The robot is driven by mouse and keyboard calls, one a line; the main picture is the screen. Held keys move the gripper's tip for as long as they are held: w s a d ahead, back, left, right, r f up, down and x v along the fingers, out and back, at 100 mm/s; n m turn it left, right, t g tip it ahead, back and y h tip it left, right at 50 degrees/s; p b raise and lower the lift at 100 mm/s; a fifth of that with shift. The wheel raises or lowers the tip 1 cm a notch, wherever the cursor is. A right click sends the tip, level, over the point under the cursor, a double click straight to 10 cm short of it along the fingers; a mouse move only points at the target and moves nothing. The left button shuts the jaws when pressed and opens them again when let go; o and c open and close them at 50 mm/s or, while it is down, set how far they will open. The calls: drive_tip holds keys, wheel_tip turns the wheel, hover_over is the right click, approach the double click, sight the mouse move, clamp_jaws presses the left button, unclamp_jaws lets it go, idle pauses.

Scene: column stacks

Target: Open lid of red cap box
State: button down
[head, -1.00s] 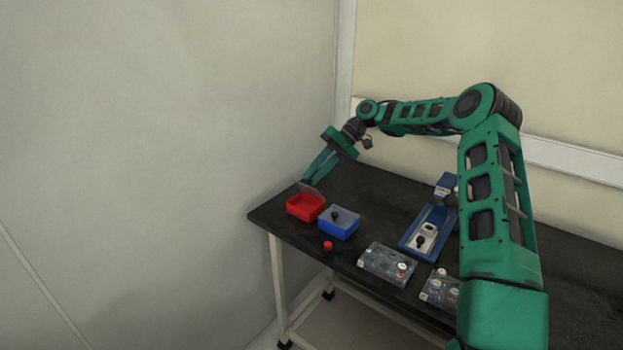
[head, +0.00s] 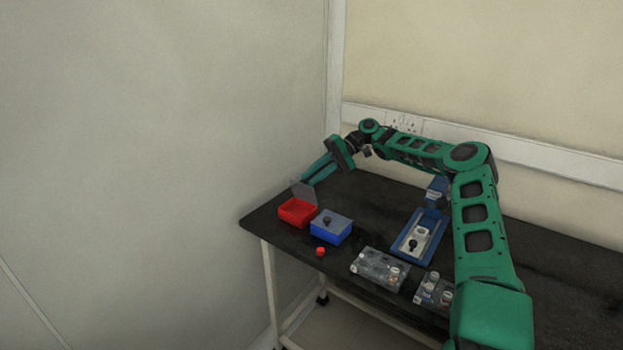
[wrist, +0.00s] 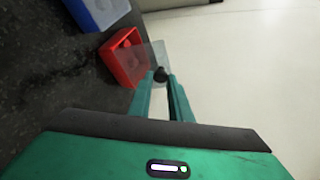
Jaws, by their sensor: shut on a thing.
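The red cap box (head: 297,214) stands near the left end of the black table, with its inside showing. Its clear lid (head: 304,191) is tilted up along the box's far side. In the wrist view the red box (wrist: 124,57) lies just beyond my fingers, with the see-through lid (wrist: 153,52) raised beside it.
A blue box (head: 331,231) with a closed clear lid stands right beside the red box. A small red cap (head: 320,251) lies in front. Clear trays (head: 379,268) and a blue fixture (head: 419,235) are further right. A wall borders the left side.

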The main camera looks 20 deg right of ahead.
drive_tip(key=shift+f, duration=0.1)
drive_tip(key=c, duration=1.6)
unclamp_jaws()
drive_tip(key=s+a+r, duration=0.1)
drive_tip(key=a+r, duration=0.2)
drive_tip(key=s+a+r, duration=0.2)
drive_tip(key=a+r, duration=0.2)
drive_tip(key=s+a+r, duration=0.2)
drive_tip(key=a+r, duration=0.1)
drive_tip(key=r, duration=0.1)
drive_tip(key=shift+a, duration=0.25)
